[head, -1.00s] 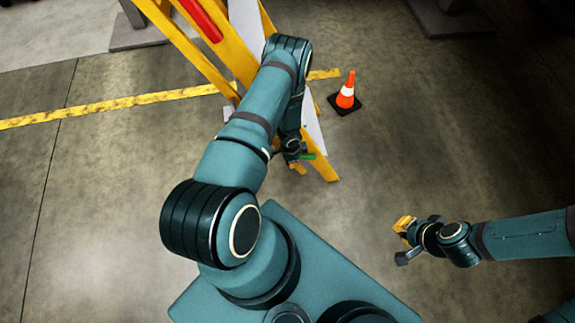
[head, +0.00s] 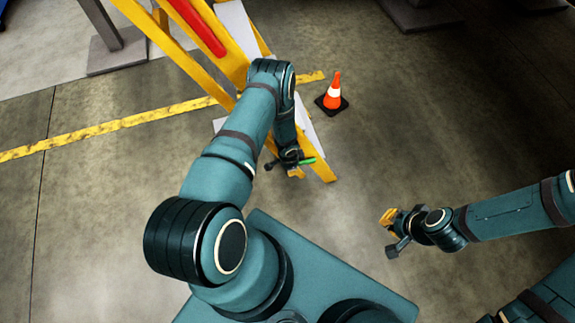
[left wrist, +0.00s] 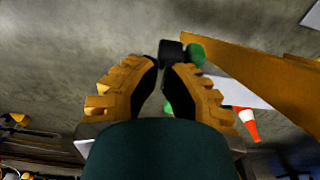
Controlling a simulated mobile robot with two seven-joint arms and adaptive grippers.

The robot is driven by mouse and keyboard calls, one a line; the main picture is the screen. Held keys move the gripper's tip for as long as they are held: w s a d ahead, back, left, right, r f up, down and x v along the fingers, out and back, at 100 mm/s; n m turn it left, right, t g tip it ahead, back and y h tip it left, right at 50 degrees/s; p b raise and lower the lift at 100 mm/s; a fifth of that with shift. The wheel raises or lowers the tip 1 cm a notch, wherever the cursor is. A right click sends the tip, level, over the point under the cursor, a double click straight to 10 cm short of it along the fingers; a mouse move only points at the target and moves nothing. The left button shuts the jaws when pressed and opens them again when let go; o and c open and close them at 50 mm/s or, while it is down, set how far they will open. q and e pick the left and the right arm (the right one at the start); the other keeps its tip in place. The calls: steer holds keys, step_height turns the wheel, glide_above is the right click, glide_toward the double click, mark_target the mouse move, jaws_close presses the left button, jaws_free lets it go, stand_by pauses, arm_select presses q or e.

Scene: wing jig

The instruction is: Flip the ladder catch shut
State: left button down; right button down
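The yellow ladder (head: 219,60) with a red strip stands at the top of the head view. A small green piece (head: 307,161), seemingly part of the catch, shows at its lower leg. My left gripper (head: 291,165) is beside that piece, small and partly dark in the head view. In the left wrist view, its yellow fingers (left wrist: 162,66) are apart with a narrow gap. A black block (left wrist: 172,50) with a green end (left wrist: 196,53) lies just past the tips, by the ladder rail (left wrist: 245,68). I cannot tell contact. My right gripper (head: 388,217) hangs over bare floor; its opening is unclear.
An orange and white cone (head: 333,91) on a black base stands right of the ladder and also shows in the left wrist view (left wrist: 246,124). A yellow floor line (head: 110,129) runs behind. A grey post base (head: 117,55) is at upper left.

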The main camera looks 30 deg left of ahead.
stand_by(0.7)
arm_select(q)
step_height(320, 180, up, 12)
steer(key=shift+s+a, duration=0.3)
steer(key=shift+s, duration=0.15)
stand_by(0.5)
steer(key=s+d+r+n+h, duration=0.1)
steer(key=s+d+r+n, duration=0.3)
steer(key=d+r, duration=0.4)
steer(key=s+d+r+n+t+h, duration=0.1)
steer(key=s+d+r+n+h, duration=0.1)
steer(key=s+d+r+n, duration=0.3)
steer(key=s+d+r, duration=0.1)
steer(key=d+r, duration=0.2)
steer(key=d, duration=0.1)
steer(key=shift+s+d+r+n, duration=0.15)
steer(key=shift+s+d+n, duration=0.1)
steer(key=shift+d+n, duration=0.05)
